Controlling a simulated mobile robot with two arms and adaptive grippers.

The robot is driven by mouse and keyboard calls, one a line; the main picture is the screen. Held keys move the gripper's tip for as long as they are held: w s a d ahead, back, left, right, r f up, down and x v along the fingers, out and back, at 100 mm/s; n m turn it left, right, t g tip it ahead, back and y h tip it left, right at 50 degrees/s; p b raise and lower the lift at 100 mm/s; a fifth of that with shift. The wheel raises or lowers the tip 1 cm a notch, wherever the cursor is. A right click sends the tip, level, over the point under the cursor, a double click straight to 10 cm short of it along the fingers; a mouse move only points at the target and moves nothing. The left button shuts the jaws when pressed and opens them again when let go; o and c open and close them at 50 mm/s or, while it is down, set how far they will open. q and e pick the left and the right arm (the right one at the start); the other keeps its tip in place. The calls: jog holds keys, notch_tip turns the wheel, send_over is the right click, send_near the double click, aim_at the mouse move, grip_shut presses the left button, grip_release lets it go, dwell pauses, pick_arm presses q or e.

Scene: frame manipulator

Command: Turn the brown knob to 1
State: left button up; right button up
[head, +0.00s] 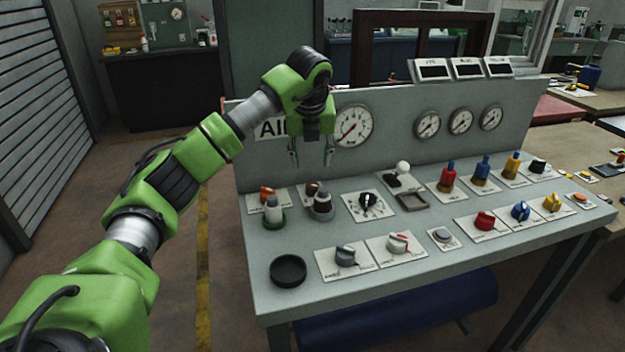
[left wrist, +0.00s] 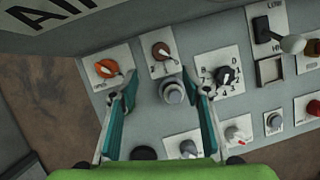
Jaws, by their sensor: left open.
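The brown knob (head: 312,189) sits on a small white plate at the back left of the panel, partly hidden behind a dark-and-white bottle-like part. In the left wrist view the brown knob (left wrist: 161,51) shows on its plate, above a round grey-topped part (left wrist: 172,90). Its plate marks are too small to read surely. My left gripper (head: 311,154) is above the back left of the panel, fingers pointing down, open and apart from the knob. In the left wrist view the open fingers (left wrist: 166,93) are either side of the grey-topped part, with nothing held.
An orange knob (left wrist: 108,67) is left of the brown one. A black numbered dial (head: 369,203) is to its right. Red, blue and yellow knobs line the right side. The upright gauge board (head: 390,152) rises behind. A black round cup (head: 288,269) is at front left.

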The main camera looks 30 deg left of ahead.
pick_arm(q)
send_over(312, 185)
jog(key=s+d, duration=0.1)
jog(key=s, duration=0.1)
jog(key=f, duration=0.3)
jog(key=f+p, duration=0.1)
jog(key=f, duration=0.1)
jog(key=shift+s+d+f, duration=0.15)
jog(key=shift+d+f, duration=0.05)
jog(key=shift+f, duration=0.2)
jog(key=x, duration=0.4)
jog(key=shift+f, duration=0.3)
jog(key=shift+w+a+f, duration=0.15)
jog(key=shift+w+f, duration=0.15)
jog(key=shift+f, duration=0.1)
jog(key=shift+c, duration=0.7)
jog(key=c, duration=1)
jog(key=shift+o, duration=0.2)
pick_arm(e)
jog(key=shift+s+d+r, duration=0.45)
jog(key=shift+s+r, duration=0.25)
jog(key=shift+r, duration=0.1)
